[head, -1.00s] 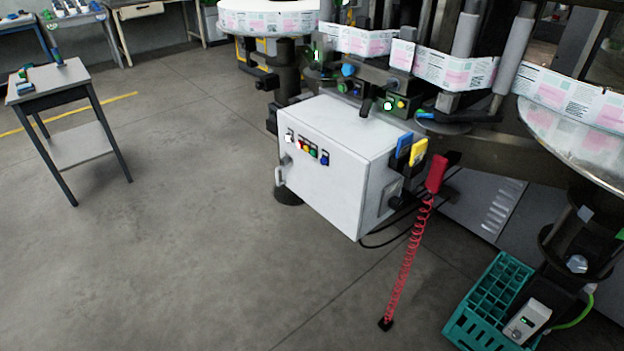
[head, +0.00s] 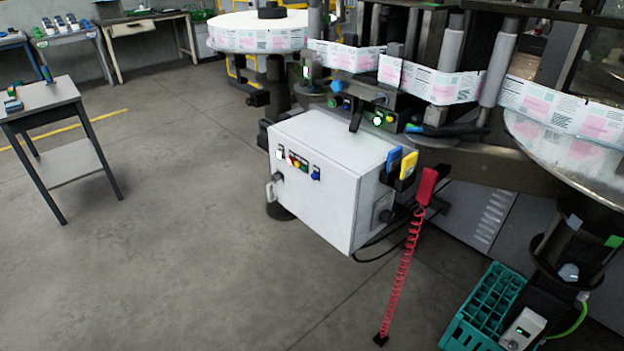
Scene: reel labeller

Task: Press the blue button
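A white control box (head: 325,215) stands in the middle of the head view, attached to the labelling machine. Its front face carries a row of small controls. The blue button (head: 315,174) is at the right end of that row. To its left are a green button (head: 303,166), a red one (head: 291,160) and a white one (head: 280,155). Another blue knob (head: 336,86) shows on the machine above the box. Neither of my grippers is in view.
Blue and yellow items (head: 406,163) and a red handset (head: 427,187) with a coiled cord hang at the box's right side. A teal crate (head: 485,305) stands at the lower right. A small table (head: 45,97) stands at the left. The floor (head: 165,240) before the box is clear.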

